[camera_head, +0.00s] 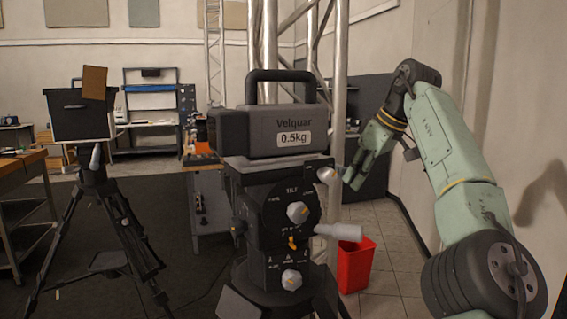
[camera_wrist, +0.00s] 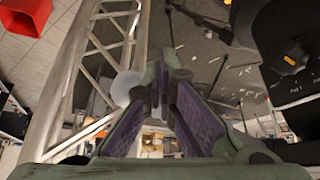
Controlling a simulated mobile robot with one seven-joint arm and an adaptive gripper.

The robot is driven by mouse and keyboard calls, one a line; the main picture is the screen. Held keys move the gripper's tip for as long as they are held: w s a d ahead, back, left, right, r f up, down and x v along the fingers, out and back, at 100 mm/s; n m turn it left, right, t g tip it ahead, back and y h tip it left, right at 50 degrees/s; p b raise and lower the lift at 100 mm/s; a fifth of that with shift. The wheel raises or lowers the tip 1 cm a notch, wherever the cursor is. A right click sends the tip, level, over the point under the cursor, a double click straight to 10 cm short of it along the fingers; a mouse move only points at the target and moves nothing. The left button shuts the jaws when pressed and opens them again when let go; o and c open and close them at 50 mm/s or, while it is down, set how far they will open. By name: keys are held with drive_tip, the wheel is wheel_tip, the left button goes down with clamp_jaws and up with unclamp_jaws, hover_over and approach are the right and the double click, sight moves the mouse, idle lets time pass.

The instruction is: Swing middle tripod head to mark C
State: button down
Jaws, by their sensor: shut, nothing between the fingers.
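The middle tripod head (camera_head: 262,210) is a dark block with pale knobs, a "TILT" label and a row of lettered marks (camera_head: 287,258) on its front. An orange pointer (camera_head: 292,243) sits above the lettered row; I cannot tell exactly which letter it meets. A pale handle (camera_head: 338,232) sticks out to the right. A grey block (camera_head: 278,130) labelled "Velquar 0.5kg" rests on top. My gripper (camera_head: 347,180) is shut and empty, just right of the upper pale knob (camera_head: 328,176). In the wrist view, my gripper's fingertips (camera_wrist: 172,72) meet beside a pale round end (camera_wrist: 127,88).
A metal truss (camera_head: 334,90) stands behind the head. A red bin (camera_head: 355,265) is on the floor at right.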

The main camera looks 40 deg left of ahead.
sight(345, 171)
drive_tip(key=shift+a, duration=0.15)
drive_tip(key=shift+w+a+p, duration=0.1)
drive_tip(key=shift+a+p, duration=0.7)
drive_tip(key=shift+a, duration=0.25)
drive_tip(key=shift+a, duration=1.1)
drive_tip(key=shift+a, duration=1.25)
drive_tip(key=shift+d, duration=0.1)
idle(0.5)
